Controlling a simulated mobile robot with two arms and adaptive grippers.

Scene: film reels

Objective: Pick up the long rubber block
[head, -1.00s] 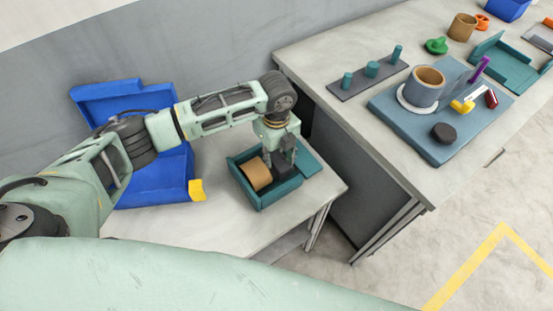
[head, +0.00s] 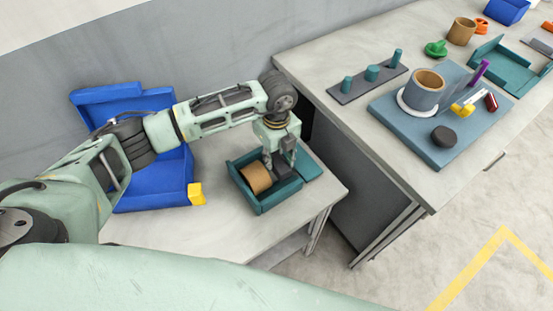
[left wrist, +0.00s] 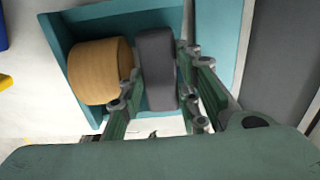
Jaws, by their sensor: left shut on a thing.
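The long rubber block (left wrist: 157,62) is dark grey and lies in a teal tray (left wrist: 56,35) in the left wrist view, beside a tan reel (left wrist: 97,72). In the head view the block (head: 285,178) shows partly below my left gripper (head: 279,164), inside the tray (head: 272,204) and to the right of the tan reel (head: 256,177). In the left wrist view my left gripper (left wrist: 159,85) has one finger on each side of the block and is shut on it. I cannot tell whether the block is lifted off the tray floor. My right gripper is not in view.
A blue bin (head: 150,180) with a yellow piece (head: 196,194) stands left of the tray. A second table (head: 340,125) on the right holds a blue-grey board (head: 420,140), a dark peg stand (head: 368,84) and a teal tray (head: 505,68). Bare tabletop lies in front of the near tray.

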